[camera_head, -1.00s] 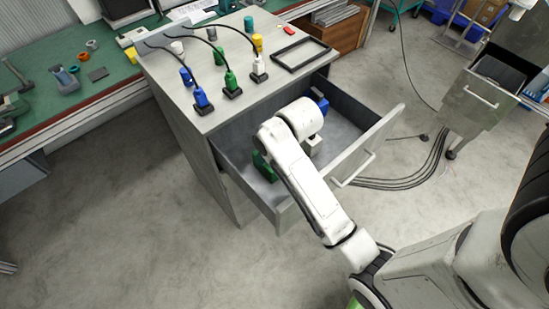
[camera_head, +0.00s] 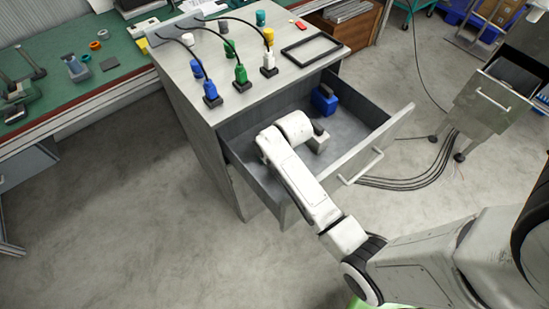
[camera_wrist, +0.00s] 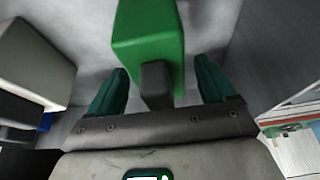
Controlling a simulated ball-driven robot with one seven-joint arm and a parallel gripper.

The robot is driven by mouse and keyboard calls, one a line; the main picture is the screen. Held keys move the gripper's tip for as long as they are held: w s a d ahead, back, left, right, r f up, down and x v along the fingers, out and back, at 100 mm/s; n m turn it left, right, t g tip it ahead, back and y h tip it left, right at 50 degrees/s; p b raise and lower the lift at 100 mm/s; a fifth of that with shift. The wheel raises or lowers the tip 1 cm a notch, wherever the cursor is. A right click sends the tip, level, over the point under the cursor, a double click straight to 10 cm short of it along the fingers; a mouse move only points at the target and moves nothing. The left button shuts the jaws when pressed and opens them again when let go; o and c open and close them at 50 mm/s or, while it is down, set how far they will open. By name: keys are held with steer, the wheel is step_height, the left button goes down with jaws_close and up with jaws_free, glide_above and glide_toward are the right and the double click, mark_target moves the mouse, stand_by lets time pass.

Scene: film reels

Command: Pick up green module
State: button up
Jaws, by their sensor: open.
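The green module (camera_wrist: 148,38) is in the wrist view, a green block with a dark grey piece at its near end. It lies on the grey drawer floor. My gripper (camera_wrist: 160,78) is open, its dark green fingers on either side of the module's near end, apparently with gaps to both. In the head view my arm reaches into the open drawer (camera_head: 345,168), hiding the green module and my fingers.
In the drawer, a pale module (camera_head: 319,141) lies right beside my arm and a blue module (camera_head: 323,99) lies farther back. The pale block (camera_wrist: 32,62) also shows left in the wrist view. Cabled plugs and a black frame (camera_head: 316,46) are on the cabinet top.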

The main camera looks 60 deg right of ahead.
steer(key=c, duration=1.3)
